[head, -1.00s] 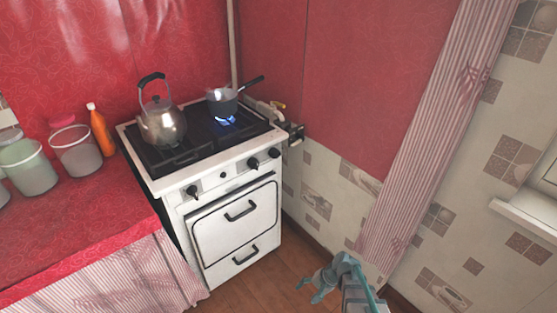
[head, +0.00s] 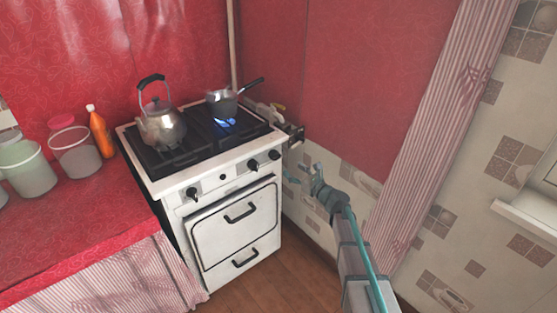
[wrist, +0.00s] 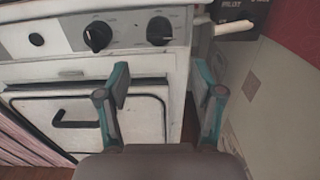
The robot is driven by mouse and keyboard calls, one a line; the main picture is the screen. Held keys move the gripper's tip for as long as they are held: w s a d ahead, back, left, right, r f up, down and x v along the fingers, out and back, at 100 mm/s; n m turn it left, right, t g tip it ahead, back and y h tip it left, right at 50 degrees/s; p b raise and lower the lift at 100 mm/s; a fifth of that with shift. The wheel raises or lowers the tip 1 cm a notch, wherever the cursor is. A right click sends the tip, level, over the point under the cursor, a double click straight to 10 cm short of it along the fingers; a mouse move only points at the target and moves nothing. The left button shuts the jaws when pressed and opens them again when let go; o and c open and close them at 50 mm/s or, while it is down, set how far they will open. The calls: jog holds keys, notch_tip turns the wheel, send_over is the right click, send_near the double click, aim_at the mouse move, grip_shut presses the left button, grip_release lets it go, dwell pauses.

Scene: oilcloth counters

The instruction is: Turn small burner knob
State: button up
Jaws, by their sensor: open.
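The white stove (head: 212,215) has black knobs along its front panel: a left knob (head: 192,193), a middle-right knob (head: 253,163) and a far-right knob (head: 274,154). I cannot tell which one is the small burner knob. In the wrist view the middle-right knob (wrist: 97,36) and the far-right knob (wrist: 159,30) show on a grey panel with printed marks. My gripper (head: 303,176) is in front of the stove's right side, below the knobs. It is open and empty (wrist: 160,82), with the far-right knob ahead between its fingers and not touched.
A blue flame (head: 226,122) burns under a saucepan (head: 222,104) at the back right. A kettle (head: 162,128) stands on the left. The oven door handle (head: 239,212) sticks out below the panel. A tiled wall (head: 320,215) is close on the right.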

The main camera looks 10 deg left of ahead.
aim_at(275, 156)
jog(key=p+x, duration=0.1)
jog(key=x, duration=0.9)
jog(key=shift+p, duration=0.3)
jog(key=c, duration=1.1)
jog(key=shift+f, duration=0.1)
jog(key=shift+c, duration=0.2)
